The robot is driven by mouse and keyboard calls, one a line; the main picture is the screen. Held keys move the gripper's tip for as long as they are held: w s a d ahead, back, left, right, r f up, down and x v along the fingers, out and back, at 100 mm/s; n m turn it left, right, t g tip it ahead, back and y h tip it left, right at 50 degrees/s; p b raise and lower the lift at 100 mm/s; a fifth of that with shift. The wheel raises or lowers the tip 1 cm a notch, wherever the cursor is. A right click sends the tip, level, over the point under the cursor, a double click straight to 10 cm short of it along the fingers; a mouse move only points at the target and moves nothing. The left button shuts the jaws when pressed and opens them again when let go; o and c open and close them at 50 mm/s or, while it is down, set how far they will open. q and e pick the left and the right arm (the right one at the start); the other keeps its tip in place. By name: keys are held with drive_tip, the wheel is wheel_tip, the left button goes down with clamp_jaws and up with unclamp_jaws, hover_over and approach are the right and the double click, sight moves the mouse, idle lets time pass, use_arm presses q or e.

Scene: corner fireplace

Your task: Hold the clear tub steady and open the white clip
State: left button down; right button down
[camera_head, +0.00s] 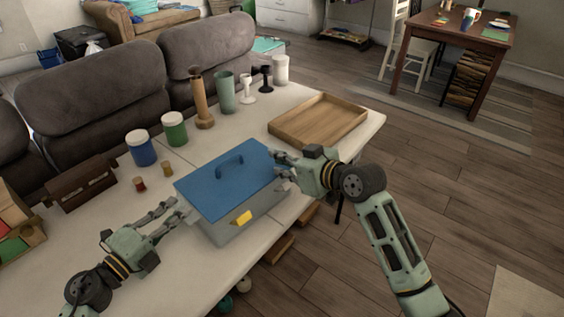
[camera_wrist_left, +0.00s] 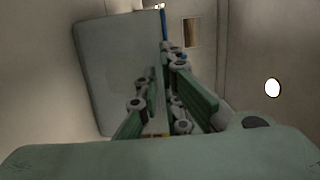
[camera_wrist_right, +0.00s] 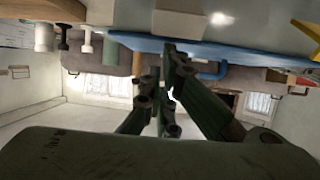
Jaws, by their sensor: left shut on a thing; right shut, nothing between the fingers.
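The clear tub (camera_head: 245,222) is a greyish box with a flat blue lid (camera_head: 222,180) and handle, sitting on the pale table. A yellow clip (camera_head: 243,217) is on its front side. My left gripper (camera_head: 176,208) is shut on the tub at its left end, and the tub's grey end wall fills part of the left wrist view (camera_wrist_left: 115,75). My right gripper (camera_head: 282,172) is shut and empty at the tub's right end. In the right wrist view a whitish block, apparently the white clip (camera_wrist_right: 178,18), is close to the fingertips; whether it is open is unclear.
A wooden tray (camera_head: 318,122) lies behind right. Blue (camera_head: 141,148) and green (camera_head: 174,129) jars, a tall brown vase (camera_head: 201,100) and cups stand behind the tub. A dark brown box (camera_head: 82,184) is at left. The table's front edge runs close to the tub.

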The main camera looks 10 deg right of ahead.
drive_tip(key=w+r, duration=0.1)
drive_tip(key=w+a+r, duration=0.1)
drive_tip(key=r, duration=0.1)
drive_tip(key=shift+a+r, duration=0.15)
drive_tip(key=shift+r, duration=0.05)
drive_tip(key=s+d, duration=0.5)
drive_tip(key=s, duration=0.3)
drive_tip(key=shift+s+d+f, duration=0.15)
drive_tip(key=shift+s+d, duration=0.05)
use_arm(q)
drive_tip(key=c, duration=1.8)
unclamp_jaws()
drive_tip(key=shift+c, duration=0.2)
drive_tip(key=o, duration=0.6)
drive_tip(key=shift+c, duration=0.2)
